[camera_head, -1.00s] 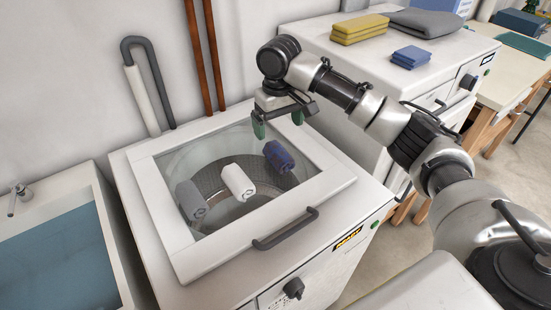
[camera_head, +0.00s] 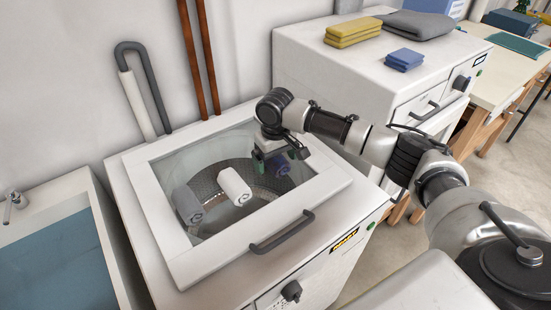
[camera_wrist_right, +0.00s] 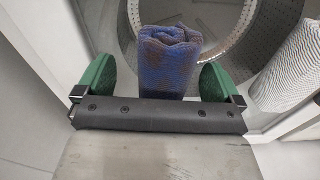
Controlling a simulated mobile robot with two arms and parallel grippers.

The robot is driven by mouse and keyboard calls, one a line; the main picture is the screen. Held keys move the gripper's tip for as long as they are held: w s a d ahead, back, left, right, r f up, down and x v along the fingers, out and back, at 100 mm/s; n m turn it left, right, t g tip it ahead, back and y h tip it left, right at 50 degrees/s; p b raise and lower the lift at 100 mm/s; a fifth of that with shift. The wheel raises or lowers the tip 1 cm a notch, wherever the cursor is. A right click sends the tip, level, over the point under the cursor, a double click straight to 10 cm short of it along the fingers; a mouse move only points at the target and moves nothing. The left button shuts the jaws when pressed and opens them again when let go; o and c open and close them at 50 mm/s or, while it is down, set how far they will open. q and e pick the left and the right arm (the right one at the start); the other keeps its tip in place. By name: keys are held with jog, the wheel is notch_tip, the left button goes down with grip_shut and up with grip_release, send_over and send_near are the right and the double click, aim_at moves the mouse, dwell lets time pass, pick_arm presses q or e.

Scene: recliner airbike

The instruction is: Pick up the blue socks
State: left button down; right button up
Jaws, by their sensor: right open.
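The blue socks (camera_head: 278,165) are a rolled blue and brownish bundle at the right side of the washer's drum opening. In the head view my right gripper partly hides them. In the right wrist view the blue socks (camera_wrist_right: 168,58) stand between the two green fingers. My right gripper (camera_head: 273,160) is open, with one finger on each side of the roll and visible gaps. It also shows in the right wrist view (camera_wrist_right: 156,80). My left gripper is not in view.
A white sock roll (camera_head: 235,186) and a grey roll (camera_head: 188,205) are also in the washer opening. The washer's white frame (camera_head: 185,262) surrounds it. A second machine with yellow cloths (camera_head: 353,32) and blue cloths (camera_head: 404,60) stands right. A sink (camera_head: 50,250) is left.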

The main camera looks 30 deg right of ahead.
jog(key=shift+c, duration=0.2)
jog(key=c, duration=1)
jog(key=shift+o, duration=0.2)
